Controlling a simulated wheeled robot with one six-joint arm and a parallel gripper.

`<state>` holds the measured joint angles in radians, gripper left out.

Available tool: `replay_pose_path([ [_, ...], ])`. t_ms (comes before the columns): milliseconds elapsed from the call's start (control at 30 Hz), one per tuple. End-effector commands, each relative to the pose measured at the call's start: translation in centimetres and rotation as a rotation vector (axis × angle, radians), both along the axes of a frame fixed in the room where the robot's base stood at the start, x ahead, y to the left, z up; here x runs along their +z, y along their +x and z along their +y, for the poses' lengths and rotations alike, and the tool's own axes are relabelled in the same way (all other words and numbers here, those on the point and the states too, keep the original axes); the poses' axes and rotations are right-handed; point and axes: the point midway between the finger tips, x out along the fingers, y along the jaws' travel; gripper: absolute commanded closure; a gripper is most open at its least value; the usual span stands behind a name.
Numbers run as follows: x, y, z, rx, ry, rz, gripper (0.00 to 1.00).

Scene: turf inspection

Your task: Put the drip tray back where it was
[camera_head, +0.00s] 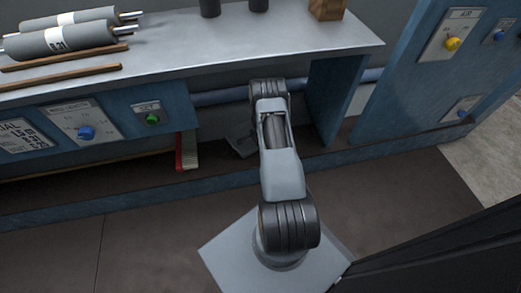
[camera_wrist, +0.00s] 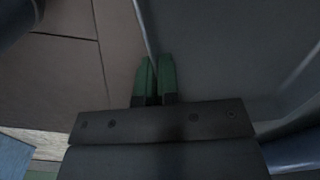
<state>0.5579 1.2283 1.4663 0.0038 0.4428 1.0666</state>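The drip tray appears as a grey, shallow, rimmed tray (camera_wrist: 225,50) filling the right of the wrist view. In the head view, a dark grey corner (camera_head: 241,146) that looks like it shows under the bench, left of my arm; my arm hides the rest. My gripper (camera_wrist: 156,80) has green fingertips close together, one on each side of the tray's left rim. They look shut on that rim. In the head view my gripper is hidden behind my arm, under the bench top.
The bench top (camera_head: 240,38) overhangs my arm, with a blue pipe (camera_head: 220,96) behind it. A blue upright panel (camera_head: 333,98) stands to the right. A red-edged brush (camera_head: 187,151) is on the left. Rollers (camera_head: 65,41) lie on top. The brown floor (camera_head: 150,245) in front is clear.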

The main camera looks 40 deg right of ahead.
Motion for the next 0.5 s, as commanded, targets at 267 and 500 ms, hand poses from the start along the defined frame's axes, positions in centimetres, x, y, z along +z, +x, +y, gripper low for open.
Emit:
replay_pose_path([
  [267,-2.9,-0.1,-0.1,0.000,-0.001,-0.001,1.00],
  [500,-2.9,-0.1,-0.1,0.000,0.000,-0.001,1.00],
])
